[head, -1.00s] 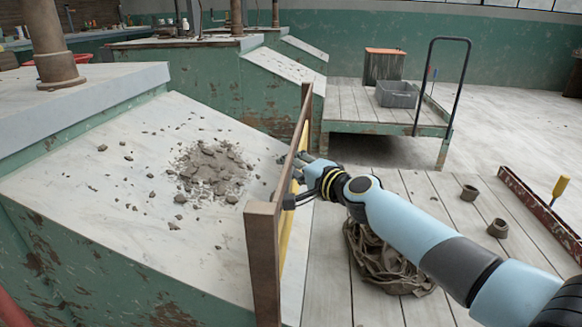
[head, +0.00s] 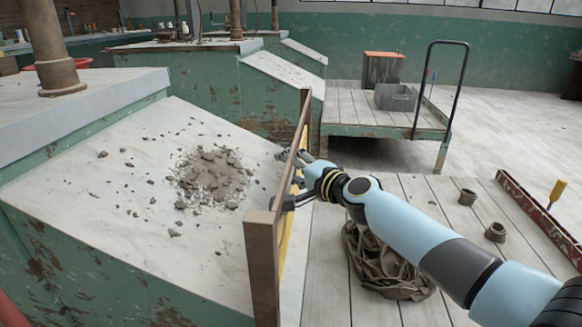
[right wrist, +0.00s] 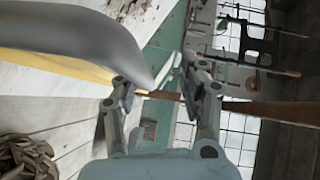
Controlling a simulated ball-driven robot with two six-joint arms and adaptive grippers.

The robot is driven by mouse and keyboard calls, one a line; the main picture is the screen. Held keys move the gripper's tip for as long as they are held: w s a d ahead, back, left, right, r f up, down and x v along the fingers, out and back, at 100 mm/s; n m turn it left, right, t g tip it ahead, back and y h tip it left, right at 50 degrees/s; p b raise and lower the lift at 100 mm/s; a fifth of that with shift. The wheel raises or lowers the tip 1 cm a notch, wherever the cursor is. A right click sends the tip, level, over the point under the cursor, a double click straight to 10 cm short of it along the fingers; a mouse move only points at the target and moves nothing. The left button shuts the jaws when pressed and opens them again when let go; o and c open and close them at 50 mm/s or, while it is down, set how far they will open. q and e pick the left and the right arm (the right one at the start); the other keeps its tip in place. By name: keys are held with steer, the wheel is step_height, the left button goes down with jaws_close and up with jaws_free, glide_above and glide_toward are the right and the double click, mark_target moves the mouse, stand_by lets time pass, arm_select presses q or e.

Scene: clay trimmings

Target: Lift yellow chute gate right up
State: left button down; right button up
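The yellow chute gate (head: 284,236) stands on edge at the low right side of the sloping chute, between brown posts, seen nearly edge-on. It shows as a yellow strip in the right wrist view (right wrist: 70,68). My right gripper (head: 297,169) is beside the gate's upper part, its fingers spread near the brown top rail. In the right wrist view my right gripper (right wrist: 160,97) is open, and a smooth grey curved piece (right wrist: 85,32) reaches toward the gap between the fingers. I cannot tell whether they touch. My left gripper is out of view.
Crumbled clay (head: 212,176) lies on the pale chute (head: 120,215), left of the gate. A cart with a grey bin (head: 396,97) stands behind.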

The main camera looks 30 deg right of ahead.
steer(key=shift+r, duration=0.15)
steer(key=s+d+r, duration=0.1)
steer(key=s, duration=1)
steer(key=shift+s+d+r, duration=0.15)
steer(key=shift+s+d, duration=0.15)
steer(key=shift+s, duration=0.1)
